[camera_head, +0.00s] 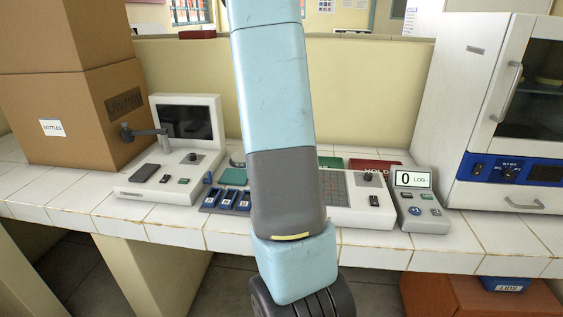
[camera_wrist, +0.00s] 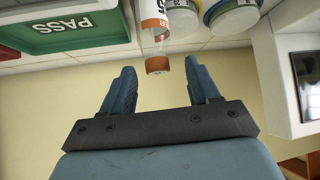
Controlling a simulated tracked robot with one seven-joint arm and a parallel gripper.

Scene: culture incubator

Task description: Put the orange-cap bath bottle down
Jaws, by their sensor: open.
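The orange-cap bath bottle (camera_wrist: 153,14) is at the top middle of the wrist view, with a white and orange label, a clear neck and its orange cap (camera_wrist: 157,64) toward me. It appears to stand on the tiled counter; its base is out of frame. My gripper (camera_wrist: 160,66) is open, with one blue finger on each side of the cap and a visible gap on both sides. In the head view my arm hides the gripper and the bottle.
A green PASS tray (camera_wrist: 68,27) lies left of the bottle in the wrist view. Other containers (camera_wrist: 233,18) stand close on its right. The head view shows a keypad device (camera_head: 360,205), a LOG display (camera_head: 412,179), a red HOLD tray (camera_head: 372,165) and a white incubator (camera_head: 470,100).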

